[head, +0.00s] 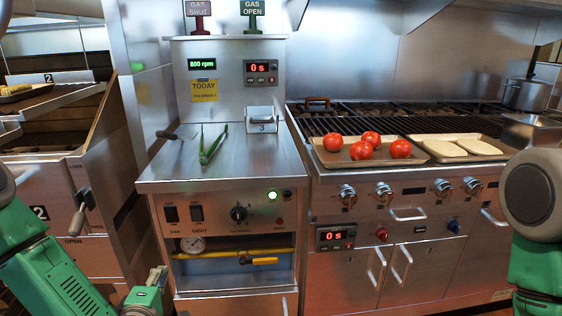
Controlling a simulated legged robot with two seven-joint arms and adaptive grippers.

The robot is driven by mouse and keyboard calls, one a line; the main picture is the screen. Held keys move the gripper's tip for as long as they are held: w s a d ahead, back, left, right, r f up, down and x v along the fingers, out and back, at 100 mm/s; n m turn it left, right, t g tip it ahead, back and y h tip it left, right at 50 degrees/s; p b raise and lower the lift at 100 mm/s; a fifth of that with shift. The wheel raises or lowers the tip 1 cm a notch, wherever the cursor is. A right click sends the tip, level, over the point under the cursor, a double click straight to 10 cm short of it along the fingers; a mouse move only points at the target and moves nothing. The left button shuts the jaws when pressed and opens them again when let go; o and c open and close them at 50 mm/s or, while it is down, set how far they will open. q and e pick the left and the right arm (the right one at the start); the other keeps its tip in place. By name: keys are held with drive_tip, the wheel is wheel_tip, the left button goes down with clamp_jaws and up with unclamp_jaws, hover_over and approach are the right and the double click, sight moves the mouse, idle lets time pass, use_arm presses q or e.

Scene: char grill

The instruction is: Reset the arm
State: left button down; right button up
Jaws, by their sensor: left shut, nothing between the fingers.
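My left arm comes in from the lower left, and my left gripper (157,275) is low in front of the steel cabinet (225,175), below its countertop. It is shut and empty, apart from any object. My right arm shows at the right edge, a green and grey link in front of the grill; its gripper is out of view.
Green tongs (212,145) lie on the countertop. A tray (338,160) with several tomatoes (371,139) and a tray (480,160) with pale flat pieces sit on the grill (400,118). A pot (525,93) stands at the back right. Knobs and handles project from the fronts.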

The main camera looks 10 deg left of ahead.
use_arm(q)
drive_tip(key=s+d+f+m+g+h, duration=0.5)
drive_tip(key=s+d+f+m+g, duration=0.45)
drive_tip(key=s+f+m, duration=0.45)
drive_tip(key=s+a+m+g+y, duration=0.1)
drive_tip(key=s+a+m+g, duration=0.1)
drive_tip(key=s, duration=0.6)
drive_tip(key=s+a+f+m+g, duration=0.1)
drive_tip(key=s+m+g, duration=0.3)
drive_tip(key=s, duration=0.4)
drive_tip(key=shift+s+a+y, duration=0.2)
drive_tip(key=shift+a+y, duration=0.2)
drive_tip(key=shift+a, duration=0.15)
